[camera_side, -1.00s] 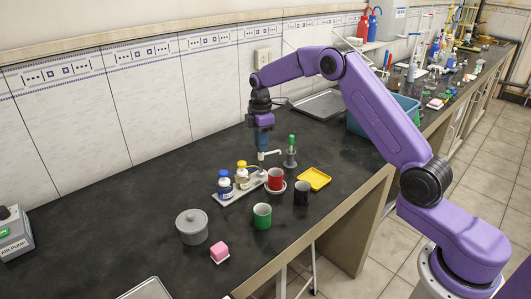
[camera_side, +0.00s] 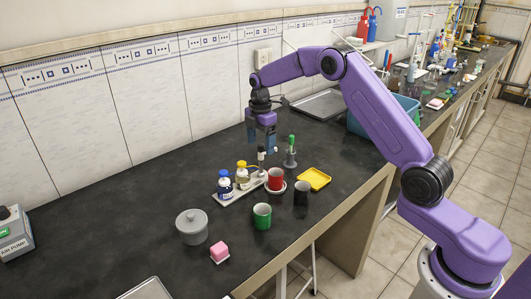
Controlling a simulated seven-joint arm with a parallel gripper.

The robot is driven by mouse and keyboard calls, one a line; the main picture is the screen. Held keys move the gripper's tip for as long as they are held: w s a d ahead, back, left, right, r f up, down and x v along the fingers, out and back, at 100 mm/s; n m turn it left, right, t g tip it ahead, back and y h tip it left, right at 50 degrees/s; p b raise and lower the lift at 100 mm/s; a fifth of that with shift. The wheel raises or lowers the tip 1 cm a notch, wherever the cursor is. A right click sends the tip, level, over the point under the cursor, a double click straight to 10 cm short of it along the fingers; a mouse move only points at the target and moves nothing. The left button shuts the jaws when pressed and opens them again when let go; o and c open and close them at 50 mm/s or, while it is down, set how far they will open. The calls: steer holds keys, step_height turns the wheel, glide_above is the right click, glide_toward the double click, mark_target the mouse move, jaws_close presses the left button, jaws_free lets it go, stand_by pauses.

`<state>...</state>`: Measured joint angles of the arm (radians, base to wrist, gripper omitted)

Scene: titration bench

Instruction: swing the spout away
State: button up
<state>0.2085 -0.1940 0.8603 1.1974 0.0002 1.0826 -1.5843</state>
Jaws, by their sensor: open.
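My gripper (camera_side: 262,146) is above the bench behind the tray, its jaws apart with nothing visible between them. Below it a slim dark post (camera_side: 261,157) stands at the back right end of the grey tray. A small white piece, seemingly the tip of the spout (camera_side: 276,150), shows just right of the fingers. The rest of the spout is hidden or too small to tell, so its direction is unclear.
A blue-capped bottle (camera_side: 225,187) and a yellow-capped bottle (camera_side: 243,179) stand on the tray (camera_side: 229,200). A holder (camera_side: 290,158) with a green-topped item is close right.

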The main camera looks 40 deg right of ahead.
steer(key=shift+r, duration=3.5)
steer(key=shift+s+a+r, duration=0.15)
steer(key=shift+a, duration=0.15)
steer(key=s+a+r+m, duration=0.1)
steer(key=s+a+r, duration=0.1)
steer(key=s+a, duration=0.65)
steer(key=s+a+r+m, duration=0.2)
steer(key=s+a, duration=0.3)
steer(key=s, duration=0.7)
steer(key=s+d+f+m, duration=0.1)
steer(key=s+d, duration=0.1)
steer(key=s, duration=1)
steer(key=s+d+f+m, duration=0.1)
steer(key=s+d+f, duration=0.1)
steer(key=s, duration=1)
steer(key=shift+s+d, duration=0.4)
steer(key=shift+d, duration=0.25)
